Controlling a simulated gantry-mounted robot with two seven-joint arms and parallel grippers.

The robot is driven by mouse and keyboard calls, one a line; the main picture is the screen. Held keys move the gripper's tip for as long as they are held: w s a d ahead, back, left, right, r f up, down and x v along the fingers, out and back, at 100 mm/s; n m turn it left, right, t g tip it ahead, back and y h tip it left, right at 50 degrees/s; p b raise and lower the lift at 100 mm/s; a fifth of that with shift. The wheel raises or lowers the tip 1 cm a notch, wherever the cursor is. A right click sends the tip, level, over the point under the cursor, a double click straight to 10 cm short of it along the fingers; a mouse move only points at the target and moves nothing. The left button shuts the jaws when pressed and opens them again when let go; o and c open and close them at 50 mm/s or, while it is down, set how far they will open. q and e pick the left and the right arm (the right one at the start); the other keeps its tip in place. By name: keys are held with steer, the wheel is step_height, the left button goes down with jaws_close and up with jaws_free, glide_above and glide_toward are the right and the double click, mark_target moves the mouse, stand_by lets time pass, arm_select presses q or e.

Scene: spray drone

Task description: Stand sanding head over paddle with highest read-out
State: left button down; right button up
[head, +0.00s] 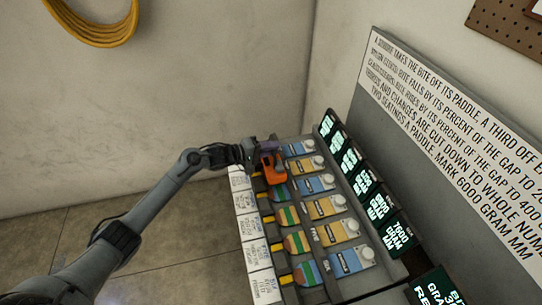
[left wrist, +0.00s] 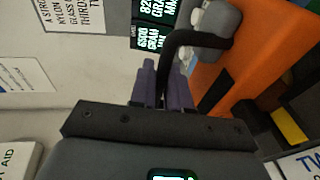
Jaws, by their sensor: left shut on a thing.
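An orange sanding head (head: 274,171) with a dark handle is over the far end of the row of striped paddles (head: 288,216) in the head view. My left gripper (head: 266,147) is at its upper side. In the left wrist view its purple fingers (left wrist: 160,86) are shut on the black handle (left wrist: 190,42) of the orange body (left wrist: 236,66). Whether the head touches a paddle is unclear. Dark read-outs with pale green digits line the right; the near one (head: 399,233) seems to say 7600. In the wrist view one read-out (left wrist: 152,38) seems to say 6500. My right gripper is out of view.
Blue and yellow panels with white knobs (head: 340,231) lie between paddles and read-outs. White label cards (head: 254,252) line the left edge. A large text sign (head: 455,130) leans at the right. A yellow coil (head: 92,40) hangs on the wall. Floor at left is clear.

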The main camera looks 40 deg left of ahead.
mark_target(269, 159)
arm_select(q)
steer(key=shift+f+b, duration=0.3)
steer(key=shift+f, duration=1.3)
steer(key=c, duration=1.1)
jaws_free()
steer(key=shift+f, duration=0.2)
steer(key=shift+r, duration=0.1)
steer(key=shift+s+a+r, duration=0.1)
steer(key=shift+s+a, duration=0.05)
steer(key=shift+s, duration=0.15)
steer(key=p+v, duration=0.2)
steer(key=v, duration=0.9)
steer(key=shift+s, duration=0.15)
steer(key=shift+a, duration=0.1)
